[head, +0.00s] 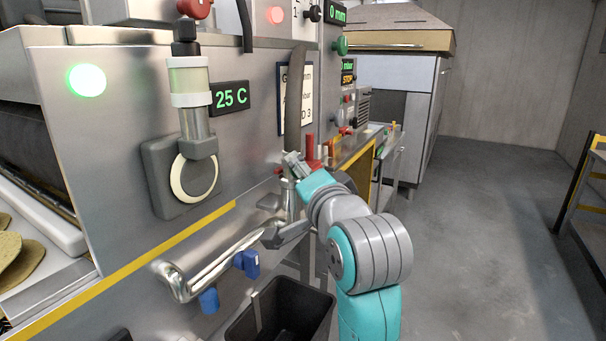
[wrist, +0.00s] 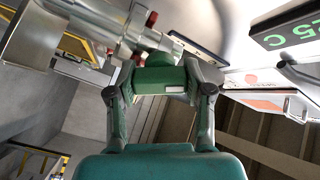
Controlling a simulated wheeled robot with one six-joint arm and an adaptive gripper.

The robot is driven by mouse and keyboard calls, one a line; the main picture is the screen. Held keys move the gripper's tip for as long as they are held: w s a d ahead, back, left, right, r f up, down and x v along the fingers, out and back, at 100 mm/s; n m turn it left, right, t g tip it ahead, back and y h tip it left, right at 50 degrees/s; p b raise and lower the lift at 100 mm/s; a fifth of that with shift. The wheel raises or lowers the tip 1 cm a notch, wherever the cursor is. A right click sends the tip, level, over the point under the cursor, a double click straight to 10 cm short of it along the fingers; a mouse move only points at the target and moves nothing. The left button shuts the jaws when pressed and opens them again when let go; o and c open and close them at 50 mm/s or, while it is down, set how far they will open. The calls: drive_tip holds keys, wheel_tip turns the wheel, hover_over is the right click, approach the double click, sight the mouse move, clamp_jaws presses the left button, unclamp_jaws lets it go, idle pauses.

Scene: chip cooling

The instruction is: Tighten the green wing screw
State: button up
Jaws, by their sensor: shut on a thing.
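The green wing screw (wrist: 158,82) shows in the wrist view as a green block with a rounded green part behind it, in front of a shiny metal pipe fitting (wrist: 110,30). My gripper (wrist: 161,88) is shut on it, with one dark finger against each side. In the head view my gripper (head: 293,163) is at the machine's front, by the upright end of the metal pipe. The green screw is not discernible there. The wrist view does not show how far the screw is turned in.
The metal pipe (head: 212,265) with blue wing screws (head: 247,263) runs along the machine front. A dark bin (head: 285,312) stands below it. A round gauge unit (head: 190,178) and a 25 C display (head: 231,97) are on the panel. Open floor (head: 480,220) lies to the right.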

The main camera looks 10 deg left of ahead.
drive_tip(key=o, duration=1.2)
drive_tip(key=v, duration=1.2)
